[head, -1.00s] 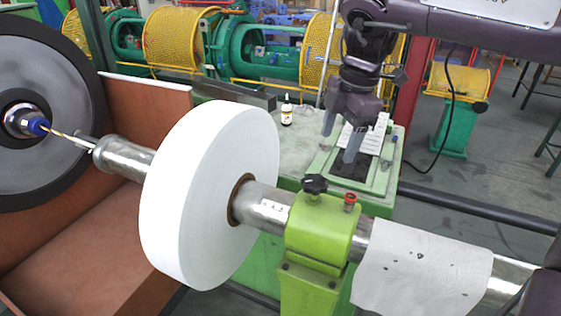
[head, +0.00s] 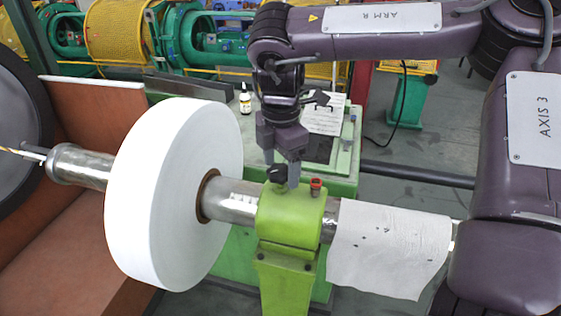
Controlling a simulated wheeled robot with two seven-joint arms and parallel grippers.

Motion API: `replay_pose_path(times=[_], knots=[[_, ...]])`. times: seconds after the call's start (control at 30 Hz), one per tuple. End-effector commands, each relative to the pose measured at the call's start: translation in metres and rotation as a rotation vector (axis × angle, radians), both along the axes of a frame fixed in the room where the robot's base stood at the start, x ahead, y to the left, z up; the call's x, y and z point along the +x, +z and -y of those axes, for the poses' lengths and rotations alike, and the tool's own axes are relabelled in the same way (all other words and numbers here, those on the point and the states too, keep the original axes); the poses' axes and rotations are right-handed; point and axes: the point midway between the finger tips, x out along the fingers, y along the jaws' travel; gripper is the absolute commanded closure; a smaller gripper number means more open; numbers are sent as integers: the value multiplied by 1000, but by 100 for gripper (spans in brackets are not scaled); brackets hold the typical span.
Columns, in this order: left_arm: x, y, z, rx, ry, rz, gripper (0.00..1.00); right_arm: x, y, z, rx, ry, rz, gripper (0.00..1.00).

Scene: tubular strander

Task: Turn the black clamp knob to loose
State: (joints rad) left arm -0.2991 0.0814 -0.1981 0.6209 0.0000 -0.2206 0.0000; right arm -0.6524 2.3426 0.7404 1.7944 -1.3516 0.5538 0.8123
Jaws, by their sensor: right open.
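The black clamp knob (head: 276,174) sits on top of the green clamp block (head: 291,215), which grips the steel shaft (head: 233,201). My right gripper (head: 281,170) points down at the knob from above and behind. It is open, with one finger to the left and behind the knob and the other close to the knob's right side. Part of the knob's stem and the far side are hidden, so I cannot tell whether the fingers touch it. My left gripper is not in view.
A red knob (head: 316,187) stands just right of the black one on the clamp. A white roll (head: 172,195) is on the shaft to the left, a spotted white cloth (head: 388,250) hangs on the right. A small bottle (head: 245,100) stands on the green cabinet behind.

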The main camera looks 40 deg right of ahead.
Motion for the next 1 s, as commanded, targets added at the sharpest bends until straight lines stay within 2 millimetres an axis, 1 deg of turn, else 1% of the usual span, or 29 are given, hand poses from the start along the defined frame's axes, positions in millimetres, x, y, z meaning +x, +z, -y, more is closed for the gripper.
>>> replay_pose_path(times=[0.1,0.13,0.4,0.47,0.77,1.0], knots=[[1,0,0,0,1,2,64,0,0,0,0,0,0,30],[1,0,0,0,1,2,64,0,0,0,0,0,0,33],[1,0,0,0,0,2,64,0,0,0,0,1,0,68],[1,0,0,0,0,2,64,0,0,0,0,1,0,75],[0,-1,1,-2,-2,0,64,1,0,0,0,43,2,75],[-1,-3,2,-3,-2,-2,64,1,1,0,-2,183,3,75]])
